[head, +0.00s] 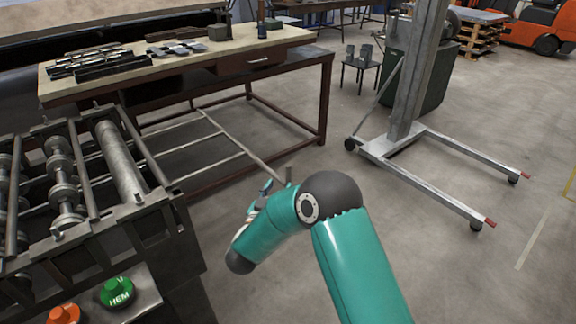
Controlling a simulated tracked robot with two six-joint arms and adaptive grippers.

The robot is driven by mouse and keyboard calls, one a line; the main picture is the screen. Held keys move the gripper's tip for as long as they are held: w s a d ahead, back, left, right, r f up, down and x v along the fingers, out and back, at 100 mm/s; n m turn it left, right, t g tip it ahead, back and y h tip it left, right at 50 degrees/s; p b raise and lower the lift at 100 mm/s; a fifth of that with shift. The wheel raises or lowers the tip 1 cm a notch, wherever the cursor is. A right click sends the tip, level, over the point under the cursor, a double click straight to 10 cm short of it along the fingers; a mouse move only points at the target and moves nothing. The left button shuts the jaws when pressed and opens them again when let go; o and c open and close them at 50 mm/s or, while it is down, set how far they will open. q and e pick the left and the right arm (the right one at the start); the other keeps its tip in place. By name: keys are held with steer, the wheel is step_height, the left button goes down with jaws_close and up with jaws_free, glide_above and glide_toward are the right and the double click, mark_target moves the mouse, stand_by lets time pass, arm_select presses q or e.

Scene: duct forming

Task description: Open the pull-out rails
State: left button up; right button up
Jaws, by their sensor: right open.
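A frame of thin grey bars, which look like the pull-out rails (235,140), stands out from the right side of the roll-forming machine (150,235), low in front of the workbench. Its long outer bar runs down toward my right gripper. My right gripper (272,188) is open at the near end of that bar, partly hidden behind my own teal wrist. Whether it touches the bar I cannot tell. My left gripper is out of view.
A wooden-topped workbench (225,50) with dark red legs and metal tools stands behind the bars. A lift stand (400,145) with long floor legs is at the right. Floor between is clear.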

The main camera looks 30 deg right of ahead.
mark_target(287, 170)
steer(key=p+x, duration=0.2)
steer(key=x, duration=0.8)
steer(key=shift+a, duration=0.1)
jaws_close()
